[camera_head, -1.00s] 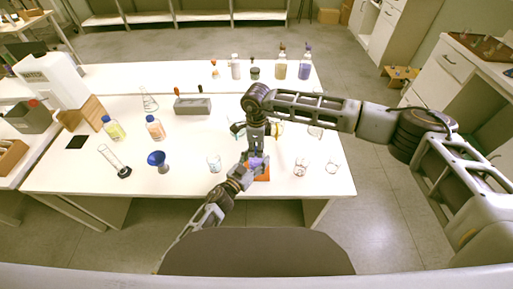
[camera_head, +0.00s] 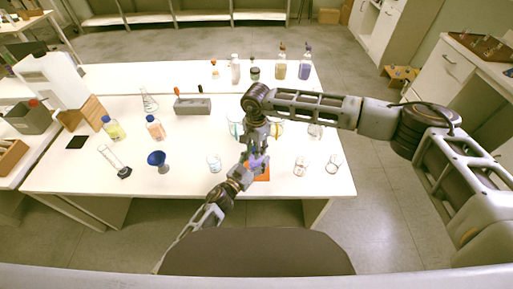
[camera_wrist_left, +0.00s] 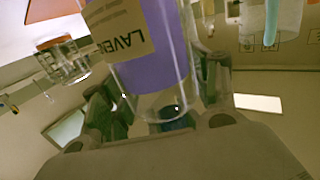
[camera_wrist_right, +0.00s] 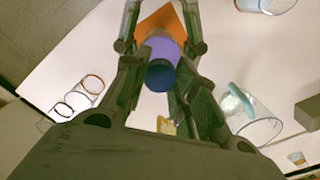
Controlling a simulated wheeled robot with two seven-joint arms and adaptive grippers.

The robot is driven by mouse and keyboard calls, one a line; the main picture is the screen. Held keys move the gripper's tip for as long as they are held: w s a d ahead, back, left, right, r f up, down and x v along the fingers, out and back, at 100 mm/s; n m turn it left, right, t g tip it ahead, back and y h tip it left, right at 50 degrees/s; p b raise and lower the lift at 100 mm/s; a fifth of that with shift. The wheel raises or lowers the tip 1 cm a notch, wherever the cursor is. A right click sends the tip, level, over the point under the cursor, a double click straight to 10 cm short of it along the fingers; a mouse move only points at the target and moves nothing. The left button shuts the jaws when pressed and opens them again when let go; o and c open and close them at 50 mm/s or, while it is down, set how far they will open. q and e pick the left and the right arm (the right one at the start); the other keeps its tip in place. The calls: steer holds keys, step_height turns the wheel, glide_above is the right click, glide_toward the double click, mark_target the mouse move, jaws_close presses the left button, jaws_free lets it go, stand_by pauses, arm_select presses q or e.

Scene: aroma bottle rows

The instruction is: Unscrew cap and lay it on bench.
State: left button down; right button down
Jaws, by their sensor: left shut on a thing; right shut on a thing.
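A bottle of purple liquid (camera_head: 256,161) with a tan label reading "LAVEN…" stands over an orange mat (camera_head: 263,175) near the bench's front edge. The purple body (camera_wrist_left: 165,45) fills the middle of the left wrist view. My left gripper (camera_head: 248,168) is shut on the bottle body from the front left. My right gripper (camera_head: 257,152) reaches down from above and is shut at the bottle's top. In the right wrist view its fingers flank the dark blue cap (camera_wrist_right: 160,75), with the purple bottle directly behind it. Whether cap and bottle are apart is unclear.
Beakers stand at right (camera_head: 301,167) (camera_head: 333,163) and left (camera_head: 214,163) of the grippers. A grey box (camera_head: 193,106) is farther back. Bare bench shows at front left.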

steer(key=n, duration=0.4)
steer(key=shift+w+n, duration=0.1)
steer(key=shift+n, duration=0.3)
steer(key=n, duration=0.5)
steer(key=shift+r, duration=1.2)
stand_by(0.9)
steer(key=shift+r, duration=2)
arm_select(q)
steer(key=shift+c, duration=1.6)
jaws_free()
